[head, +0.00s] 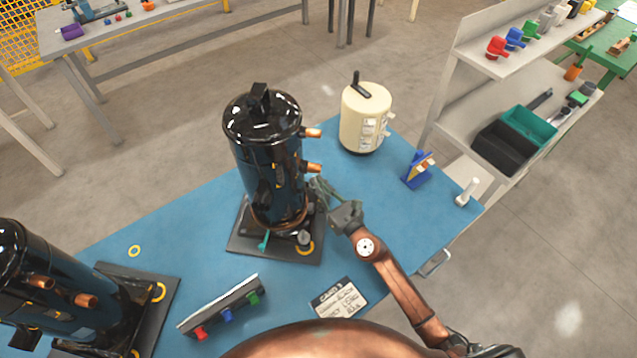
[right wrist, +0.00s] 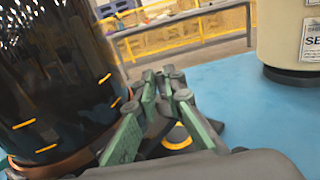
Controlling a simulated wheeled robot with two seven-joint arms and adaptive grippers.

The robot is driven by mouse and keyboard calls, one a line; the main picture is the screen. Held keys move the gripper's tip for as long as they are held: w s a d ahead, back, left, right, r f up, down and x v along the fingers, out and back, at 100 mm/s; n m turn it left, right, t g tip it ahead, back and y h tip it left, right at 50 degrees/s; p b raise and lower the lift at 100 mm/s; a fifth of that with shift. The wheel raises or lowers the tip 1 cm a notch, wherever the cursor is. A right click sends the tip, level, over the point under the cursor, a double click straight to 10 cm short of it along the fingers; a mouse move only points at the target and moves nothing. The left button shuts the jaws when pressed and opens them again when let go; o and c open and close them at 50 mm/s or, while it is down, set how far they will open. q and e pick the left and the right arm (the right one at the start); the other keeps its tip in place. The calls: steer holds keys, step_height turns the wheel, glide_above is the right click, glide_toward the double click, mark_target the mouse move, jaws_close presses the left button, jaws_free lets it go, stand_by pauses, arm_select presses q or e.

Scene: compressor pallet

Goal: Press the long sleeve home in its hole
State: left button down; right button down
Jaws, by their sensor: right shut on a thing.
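A black compressor (head: 265,165) stands upright on a black base plate (head: 245,243) with yellow rings near its corners. My right gripper (head: 318,188) is close beside the compressor's right side, above the right part of the plate. In the right wrist view its fingers (right wrist: 165,82) are shut on a dark piece, which I take to be the long sleeve (right wrist: 155,125); it is mostly hidden between them. A yellow ring (right wrist: 178,138) on the plate shows just below and behind the fingers. Whether the sleeve sits in a hole, and how deep, I cannot tell. My left gripper is not in view.
A second compressor (head: 45,280) stands at the left. A rack with red, blue and green pieces (head: 222,312) and a printed card (head: 340,299) lie in front. A cream tank (head: 364,120), a blue stand (head: 416,176) and a white post (head: 467,191) stand right.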

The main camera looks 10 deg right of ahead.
steer(key=shift+f+b, duration=0.3)
steer(key=shift+f, duration=0.05)
steer(key=c, duration=1.9)
jaws_free()
steer(key=shift+c, duration=0.2)
steer(key=shift+s, duration=0.15)
steer(key=v, duration=1.1)
steer(key=shift+s+d, duration=0.2)
steer(key=shift+s, duration=0.15)
